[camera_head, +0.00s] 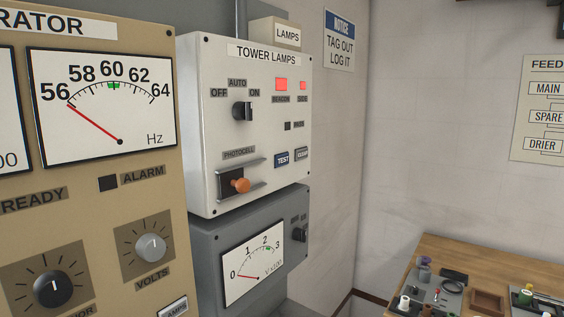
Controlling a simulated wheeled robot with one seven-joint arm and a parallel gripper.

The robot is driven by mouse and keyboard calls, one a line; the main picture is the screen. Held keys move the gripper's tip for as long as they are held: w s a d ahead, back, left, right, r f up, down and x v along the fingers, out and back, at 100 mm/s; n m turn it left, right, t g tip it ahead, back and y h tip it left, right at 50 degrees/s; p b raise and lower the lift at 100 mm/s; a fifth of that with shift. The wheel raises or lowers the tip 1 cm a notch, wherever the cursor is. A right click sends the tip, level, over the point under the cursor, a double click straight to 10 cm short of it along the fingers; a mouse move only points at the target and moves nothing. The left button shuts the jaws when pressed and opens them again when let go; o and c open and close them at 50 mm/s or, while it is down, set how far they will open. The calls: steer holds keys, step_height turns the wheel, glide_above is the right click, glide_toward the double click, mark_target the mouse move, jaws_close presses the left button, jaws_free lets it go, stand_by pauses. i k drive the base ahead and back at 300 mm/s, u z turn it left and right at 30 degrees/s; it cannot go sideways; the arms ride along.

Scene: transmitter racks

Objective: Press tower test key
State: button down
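The tower lamps panel (215,120) is a white box on the wall, left of the middle in the head view. A black OFF-AUTO-ON knob (243,111) and an orange-knobbed PHOTOCELL lever (238,184) are on the same face. My gripper is not in view.
A tan generator cabinet (90,190) with a large Hz meter fills the left. A grey meter box (215,240) is below the white panel. A wooden bench (435,250) with small parts stands at lower right. The space before the panel looks clear.

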mark_target(281, 160)
steer(key=k, duration=0.5)
steer(key=z, duration=1.35)
steer(key=i, duration=1.25)
steer(key=u, duration=2.5)
